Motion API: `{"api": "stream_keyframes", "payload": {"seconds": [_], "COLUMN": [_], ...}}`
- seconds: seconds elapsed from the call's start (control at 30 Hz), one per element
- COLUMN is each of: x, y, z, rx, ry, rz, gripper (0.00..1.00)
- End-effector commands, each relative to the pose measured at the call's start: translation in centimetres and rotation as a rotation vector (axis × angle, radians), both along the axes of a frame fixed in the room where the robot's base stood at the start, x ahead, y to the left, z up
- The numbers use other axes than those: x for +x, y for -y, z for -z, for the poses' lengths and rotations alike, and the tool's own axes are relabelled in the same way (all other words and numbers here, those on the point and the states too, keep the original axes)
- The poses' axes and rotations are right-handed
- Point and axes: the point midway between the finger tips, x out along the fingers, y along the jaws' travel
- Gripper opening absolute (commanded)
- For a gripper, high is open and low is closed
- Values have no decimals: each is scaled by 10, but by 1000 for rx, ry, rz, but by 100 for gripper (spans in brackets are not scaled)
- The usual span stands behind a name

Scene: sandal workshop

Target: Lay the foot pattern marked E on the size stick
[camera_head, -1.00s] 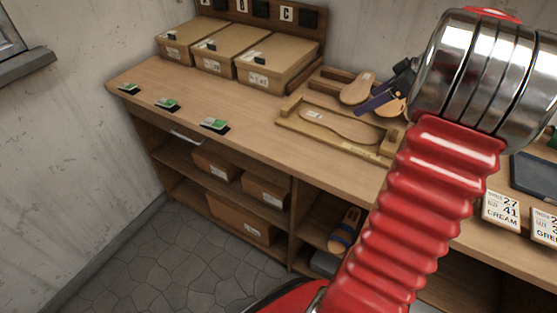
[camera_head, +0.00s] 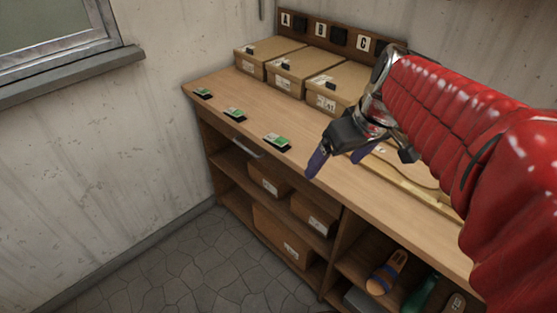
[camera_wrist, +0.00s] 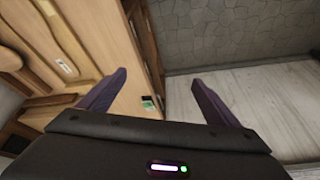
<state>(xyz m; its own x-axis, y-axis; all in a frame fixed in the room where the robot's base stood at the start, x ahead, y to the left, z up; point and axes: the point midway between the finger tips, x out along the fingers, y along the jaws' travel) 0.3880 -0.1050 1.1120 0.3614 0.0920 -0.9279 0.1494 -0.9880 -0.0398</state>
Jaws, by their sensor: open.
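A tan foot-shaped pattern (camera_head: 408,167) lies in a long wooden frame with raised rails (camera_head: 425,196), which looks like the size stick. My arm hides part of both in the head view. In the wrist view the pattern (camera_wrist: 45,45) shows a small white label, too small to read, so I cannot tell whether it is E. The frame (camera_wrist: 88,42) runs along its side. My gripper (camera_head: 339,160) is open and empty, above the counter's front edge, left of the frame. Its purple fingers (camera_wrist: 159,82) are spread in the wrist view with nothing between them.
Several lidded boxes (camera_head: 286,67) stand at the back below a board (camera_head: 335,36) lettered A, B, C. Three green-and-white cards on black pads (camera_head: 277,141) lie along the counter's front edge. The counter (camera_head: 225,84) is bare between. Shelves below hold boxes (camera_head: 314,213) and a sandal (camera_head: 387,271).

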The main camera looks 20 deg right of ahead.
Motion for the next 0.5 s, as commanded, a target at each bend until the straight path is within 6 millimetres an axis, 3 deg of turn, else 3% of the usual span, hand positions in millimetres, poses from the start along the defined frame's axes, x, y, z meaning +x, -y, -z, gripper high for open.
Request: {"api": "stream_keyframes", "payload": {"seconds": [0.03, 0.2, 0.5], "x": [-8, -35, -79], "y": [-16, -53, -98], "z": [0, 6, 22], "rx": [-10, -31, -38], "ry": [5, 22, 90], "rz": [4, 50, 125], "gripper": [85, 85, 85]}}
